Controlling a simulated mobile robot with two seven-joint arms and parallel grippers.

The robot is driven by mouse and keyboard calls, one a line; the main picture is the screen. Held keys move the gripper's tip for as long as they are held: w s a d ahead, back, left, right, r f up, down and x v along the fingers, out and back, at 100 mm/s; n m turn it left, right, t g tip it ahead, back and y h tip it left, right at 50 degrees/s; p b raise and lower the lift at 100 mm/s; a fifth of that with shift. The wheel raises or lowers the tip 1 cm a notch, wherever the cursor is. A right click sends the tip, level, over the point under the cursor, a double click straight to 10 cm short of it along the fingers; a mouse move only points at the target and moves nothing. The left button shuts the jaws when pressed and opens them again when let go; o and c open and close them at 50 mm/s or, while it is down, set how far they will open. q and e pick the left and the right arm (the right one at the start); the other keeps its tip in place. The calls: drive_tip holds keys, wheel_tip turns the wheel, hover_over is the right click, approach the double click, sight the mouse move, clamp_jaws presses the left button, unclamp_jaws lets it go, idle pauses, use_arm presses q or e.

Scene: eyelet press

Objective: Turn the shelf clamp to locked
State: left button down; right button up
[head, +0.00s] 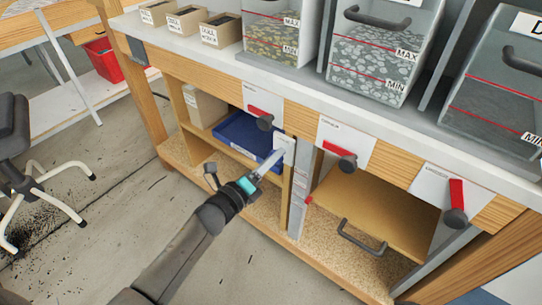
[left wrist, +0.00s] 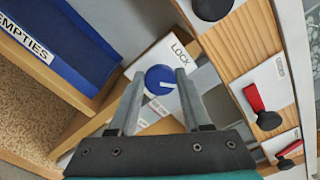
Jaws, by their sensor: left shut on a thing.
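The shelf clamp's round blue knob (left wrist: 160,79), with a white pointer line, sits on a white plate (left wrist: 147,58) marked LOCK in the left wrist view. The pointer is turned away from the LOCK word, toward the lower right of that view. My left gripper (left wrist: 158,84) has a finger on either side of the knob and is shut on it. In the head view my left gripper (head: 274,159) reaches the white plate on the shelf's upright post, and the knob is hidden there. My right gripper is not in view.
A blue bin (head: 238,134) labelled EMPTIES stands on the shelf left of the clamp. Red-handled levers (head: 340,156) line the bench front above. A tilted wooden panel (head: 385,210) with a dark handle is at right. Clear bins stand on the bench top.

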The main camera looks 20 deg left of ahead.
use_arm(q)
drive_tip(key=shift+f+n+p, duration=0.15)
drive_tip(key=shift+n+p, duration=1.55)
drive_tip(key=shift+n, duration=3.2)
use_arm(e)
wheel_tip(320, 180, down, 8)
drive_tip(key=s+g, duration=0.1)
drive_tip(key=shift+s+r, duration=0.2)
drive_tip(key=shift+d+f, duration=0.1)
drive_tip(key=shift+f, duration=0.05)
use_arm(q)
drive_tip(key=shift+c, duration=1.8)
unclamp_jaws()
